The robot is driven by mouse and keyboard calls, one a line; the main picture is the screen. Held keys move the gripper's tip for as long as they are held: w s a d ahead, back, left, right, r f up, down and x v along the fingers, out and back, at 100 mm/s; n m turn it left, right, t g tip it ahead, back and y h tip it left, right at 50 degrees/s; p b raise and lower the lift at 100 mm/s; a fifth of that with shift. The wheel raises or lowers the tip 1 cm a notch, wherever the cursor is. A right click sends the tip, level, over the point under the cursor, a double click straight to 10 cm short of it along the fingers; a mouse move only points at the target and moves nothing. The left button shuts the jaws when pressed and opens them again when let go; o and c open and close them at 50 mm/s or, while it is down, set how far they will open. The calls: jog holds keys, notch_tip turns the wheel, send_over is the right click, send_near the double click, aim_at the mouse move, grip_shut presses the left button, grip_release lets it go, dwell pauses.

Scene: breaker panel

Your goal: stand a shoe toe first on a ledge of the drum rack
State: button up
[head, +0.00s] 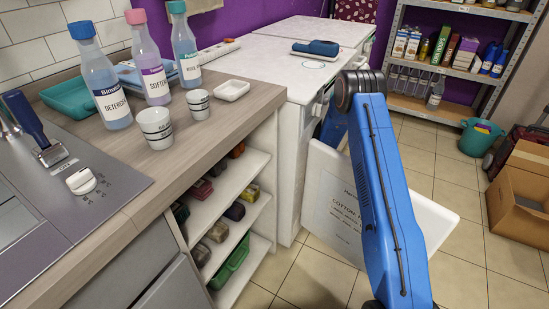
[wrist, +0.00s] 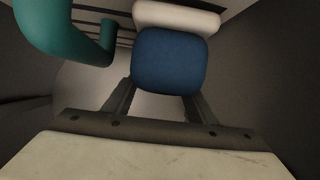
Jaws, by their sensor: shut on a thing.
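In the wrist view, a shoe (wrist: 170,60) shows as a rounded dark blue shape with a white band at its far side. My gripper (wrist: 162,92) is shut on it, with a dark finger on each side. Which end of the shoe faces me is hard to tell. Dark parallel bars (wrist: 124,30), perhaps the drum rack, show beyond and left of the shoe. I cannot tell whether the shoe touches them. In the head view the gripper, shoe and rack are hidden, and my blue arm blocks part of the view.
A thick teal curved piece (wrist: 50,35) lies close left of the shoe. Grey walls surround the gripper. In the head view, a white open door (head: 333,205) stands by the white machine (head: 290,140).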

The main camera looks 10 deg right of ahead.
jog(key=shift+f, duration=0.5)
jog(key=o, duration=1.2)
jog(key=shift+v, duration=3.5)
jog(key=shift+s+d, duration=1)
jog(key=shift+d, duration=0.35)
jog(key=shift+s+d, duration=1)
jog(key=shift+d, duration=0.3)
jog(key=shift+s+d, duration=1)
jog(key=shift+d, duration=0.35)
